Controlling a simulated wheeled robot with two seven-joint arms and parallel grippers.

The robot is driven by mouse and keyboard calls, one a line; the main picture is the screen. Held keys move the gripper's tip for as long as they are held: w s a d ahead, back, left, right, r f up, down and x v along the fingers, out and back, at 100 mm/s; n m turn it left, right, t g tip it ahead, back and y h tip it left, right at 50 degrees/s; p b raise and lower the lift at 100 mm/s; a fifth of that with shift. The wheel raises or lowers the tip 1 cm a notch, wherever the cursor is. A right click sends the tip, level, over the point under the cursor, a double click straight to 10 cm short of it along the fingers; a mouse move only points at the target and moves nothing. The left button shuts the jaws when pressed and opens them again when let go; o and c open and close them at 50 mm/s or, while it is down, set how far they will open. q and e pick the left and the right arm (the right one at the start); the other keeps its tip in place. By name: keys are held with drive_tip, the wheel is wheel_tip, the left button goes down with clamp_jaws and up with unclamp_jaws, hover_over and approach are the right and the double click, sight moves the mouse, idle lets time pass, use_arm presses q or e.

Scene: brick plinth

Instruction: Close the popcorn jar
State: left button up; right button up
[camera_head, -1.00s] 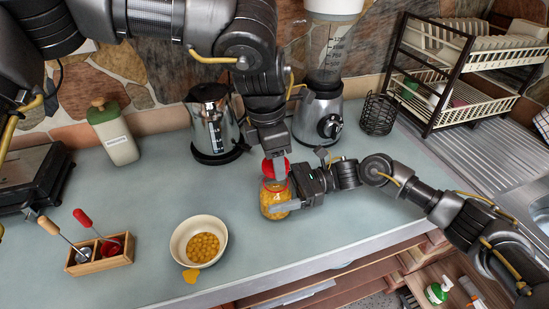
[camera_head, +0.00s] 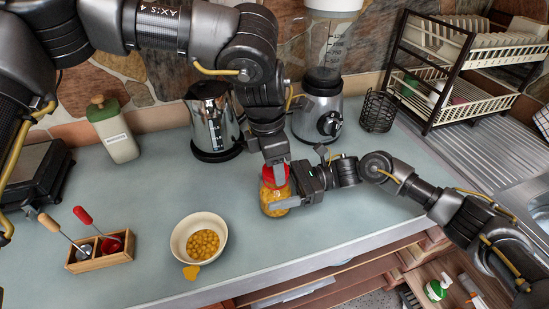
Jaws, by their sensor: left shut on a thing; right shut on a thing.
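The popcorn jar (camera_head: 271,201) is a clear jar with yellow kernels, standing upright on the counter. Its red lid (camera_head: 268,175) is at the jar's mouth; I cannot tell how tightly it sits. My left gripper (camera_head: 277,172) comes from above and is shut on the red lid, partly hiding it. My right gripper (camera_head: 284,199) comes from the right and is shut on the jar's body.
A white bowl (camera_head: 217,222) of yellow balls stands left of the jar, with a yellow piece (camera_head: 191,272) at its front. A wooden utensil box (camera_head: 118,258) is at left. A kettle (camera_head: 214,150), blender (camera_head: 318,127) and wire basket (camera_head: 379,112) stand behind. Left-centre counter is clear.

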use_arm(q)
drive_tip(key=shift+f, duration=0.7)
use_arm(e)
drive_tip(key=shift+s+f, duration=0.1)
drive_tip(key=shift+f, duration=0.25)
drive_tip(key=c, duration=0.5)
use_arm(q)
drive_tip(key=m, duration=0.4)
drive_tip(key=shift+w+g, duration=0.1)
drive_tip(key=shift+g, duration=0.2)
drive_tip(key=m, duration=0.4)
drive_tip(key=shift+d+m, duration=0.1)
drive_tip(key=shift+m, duration=0.3)
drive_tip(key=m, duration=0.3)
drive_tip(key=m+g, duration=0.1)
drive_tip(key=m, duration=0.3)
drive_tip(key=shift+d+y, duration=0.1)
drive_tip(key=shift+y, duration=0.3)
drive_tip(key=m, duration=0.5)
drive_tip(key=shift+d+y, duration=0.1)
drive_tip(key=shift+y, duration=0.2)
drive_tip(key=shift+m, duration=1)
drive_tip(key=o, duration=0.9)
